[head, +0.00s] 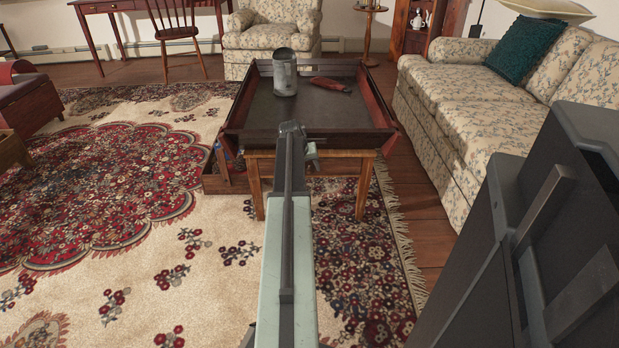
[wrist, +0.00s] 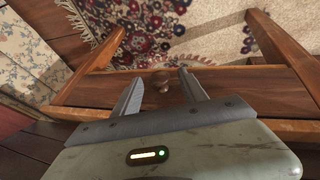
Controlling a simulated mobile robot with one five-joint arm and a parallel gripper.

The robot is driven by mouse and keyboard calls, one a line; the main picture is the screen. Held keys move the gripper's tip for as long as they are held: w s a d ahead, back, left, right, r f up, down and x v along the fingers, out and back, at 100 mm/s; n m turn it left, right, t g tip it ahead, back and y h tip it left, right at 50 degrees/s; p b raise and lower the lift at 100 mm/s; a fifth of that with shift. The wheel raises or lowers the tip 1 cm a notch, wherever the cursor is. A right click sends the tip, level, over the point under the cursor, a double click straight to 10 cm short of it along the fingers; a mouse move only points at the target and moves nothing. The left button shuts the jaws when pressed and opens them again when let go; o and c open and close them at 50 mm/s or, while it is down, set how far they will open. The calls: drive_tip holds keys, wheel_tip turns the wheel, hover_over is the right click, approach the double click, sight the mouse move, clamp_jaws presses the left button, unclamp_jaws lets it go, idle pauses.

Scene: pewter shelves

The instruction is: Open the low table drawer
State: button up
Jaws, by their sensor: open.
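The low table (head: 257,187) stands ahead of me, with a dark tray-like top and wooden legs. Its drawer front (wrist: 225,87) is a brown wooden panel in the wrist view, with a small round wooden knob (wrist: 162,83). The drawer looks shut, flush with the frame around it. My gripper (wrist: 161,76) is open, with one finger on each side of the knob in the picture. I cannot tell whether a finger touches the knob. In the head view my arm hides part of the table's front, and the knob does not show.
A grey metal mug (head: 285,75) and a red object (head: 331,85) are on the tabletop. A low open box (head: 222,183) is beside the table's left front leg. A floral sofa (head: 470,110) stands to the right. Patterned rug (head: 130,190) covers open floor at left.

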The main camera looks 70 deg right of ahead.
drive_tip(key=shift+d+f, duration=0.2)
drive_tip(key=shift+f, duration=0.25)
drive_tip(key=shift+r, duration=0.15)
clamp_jaws()
idle(0.9)
